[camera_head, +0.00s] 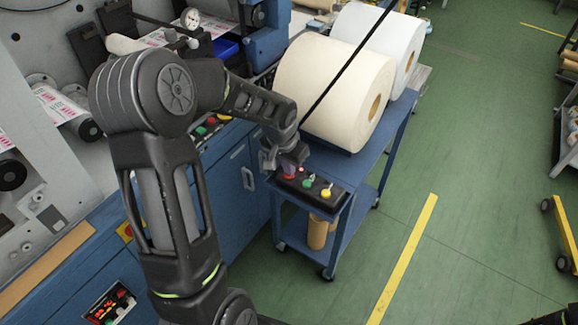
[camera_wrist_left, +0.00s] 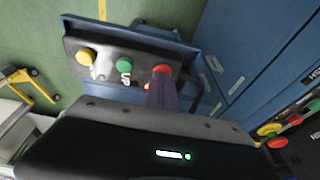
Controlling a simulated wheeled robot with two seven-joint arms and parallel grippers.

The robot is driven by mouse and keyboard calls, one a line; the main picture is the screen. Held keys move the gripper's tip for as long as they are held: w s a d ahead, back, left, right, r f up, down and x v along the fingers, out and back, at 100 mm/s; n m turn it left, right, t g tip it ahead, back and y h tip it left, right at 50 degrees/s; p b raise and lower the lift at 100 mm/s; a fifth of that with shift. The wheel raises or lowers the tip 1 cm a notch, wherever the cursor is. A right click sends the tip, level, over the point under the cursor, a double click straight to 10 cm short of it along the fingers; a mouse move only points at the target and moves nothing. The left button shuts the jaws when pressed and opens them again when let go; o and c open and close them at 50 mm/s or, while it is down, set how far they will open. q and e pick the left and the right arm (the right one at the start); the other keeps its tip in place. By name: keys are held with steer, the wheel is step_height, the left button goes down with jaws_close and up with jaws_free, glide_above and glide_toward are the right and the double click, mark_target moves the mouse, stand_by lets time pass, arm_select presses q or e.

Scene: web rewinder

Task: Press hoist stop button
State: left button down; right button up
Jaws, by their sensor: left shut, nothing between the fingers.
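A dark control box (camera_head: 318,190) sits at the near end of a blue cart. It has a red button (camera_head: 289,176), a green button (camera_head: 308,183) and a yellow button (camera_head: 326,193) in a row. In the left wrist view the red button (camera_wrist_left: 162,69) shows at the right end of the row, and "UP" is printed by the green button (camera_wrist_left: 124,65). My left gripper (camera_head: 291,166) is shut and empty, pointing down at the red button. Its fingertips (camera_wrist_left: 162,83) partly cover that button; I cannot tell whether they touch it.
Two large paper rolls (camera_head: 330,90) lie on the blue cart (camera_head: 378,160) behind the box. A thin black cable slants past them. A blue machine cabinet (camera_head: 225,185) with its own buttons stands to the left.

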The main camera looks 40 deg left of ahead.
arm_select(q)
steer(key=shift+s+f, duration=0.15)
steer(key=shift+f, duration=0.15)
arm_select(e)
steer(key=shift+f, duration=0.25)
arm_select(q)
steer(key=shift+r+p, duration=0.45)
steer(key=shift+r, duration=0.05)
steer(key=r, duration=0.1)
steer(key=r+p, duration=0.1)
steer(key=r, duration=0.1)
steer(key=r+p, duration=0.1)
steer(key=shift+w+d+r, duration=0.15)
steer(key=shift+w+d, duration=0.1)
steer(key=shift+w, duration=0.15)
steer(key=b+v, duration=0.2)
steer(key=v, duration=0.7)
steer(key=shift+s, duration=0.15)
arm_select(e)
steer(key=shift+s+d+r, duration=0.1)
steer(key=shift+s+r, duration=0.2)
steer(key=shift+r, duration=0.05)
